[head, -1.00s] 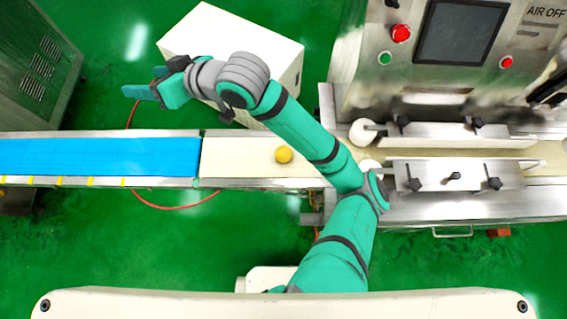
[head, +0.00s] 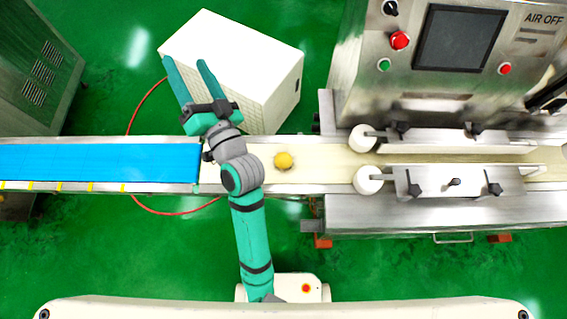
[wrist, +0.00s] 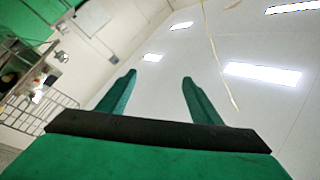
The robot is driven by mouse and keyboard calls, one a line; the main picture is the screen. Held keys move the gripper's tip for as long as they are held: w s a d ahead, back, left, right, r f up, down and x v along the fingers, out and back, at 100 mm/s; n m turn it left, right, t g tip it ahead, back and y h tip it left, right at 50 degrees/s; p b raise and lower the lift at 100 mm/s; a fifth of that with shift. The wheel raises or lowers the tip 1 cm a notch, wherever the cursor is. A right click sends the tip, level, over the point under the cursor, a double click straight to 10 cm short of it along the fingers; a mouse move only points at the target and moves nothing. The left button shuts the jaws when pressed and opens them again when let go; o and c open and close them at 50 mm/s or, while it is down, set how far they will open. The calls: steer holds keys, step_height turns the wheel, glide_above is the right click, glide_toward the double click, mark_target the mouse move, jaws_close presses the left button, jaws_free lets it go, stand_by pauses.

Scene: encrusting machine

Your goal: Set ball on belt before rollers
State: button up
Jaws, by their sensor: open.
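The yellow ball (head: 283,160) rests on the cream belt (head: 320,158), left of the two white rollers (head: 366,180) at the machine's entry. My gripper (head: 188,65) is open and empty, above and left of the ball in the head view, over the white box's left side and the floor. It is apart from the ball. In the wrist view my two green fingers (wrist: 158,95) stand spread with nothing between them. That view faces the ceiling and wall, so the ball and belt are not in it.
A blue belt (head: 100,162) adjoins the cream belt at left. A white box (head: 250,60) stands behind the belt. The steel machine (head: 450,110) with guide plates fills the right. Green floor (head: 110,240) lies open in front of the belts.

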steer(key=s+d+f+m+h, duration=0.2)
steer(key=s+d+f+h, duration=0.3)
steer(key=f, duration=0.4)
steer(key=s+d+f+m+h, duration=0.1)
steer(key=s+d+f+h, duration=0.3)
steer(key=s+d+f, duration=0.4)
steer(key=s+d+f+n+g, duration=0.1)
steer(key=s+d+f+n, duration=0.2)
steer(key=s, duration=0.6)
steer(key=s+d+f+n+g+h, duration=0.1)
steer(key=s+d+f+n, duration=0.1)
steer(key=s, duration=0.7)
steer(key=shift+s+d+f+n+g, duration=0.25)
steer(key=shift+d+f+n+g, duration=0.25)
steer(key=shift+d, duration=0.7)
steer(key=shift+c, duration=0.4)
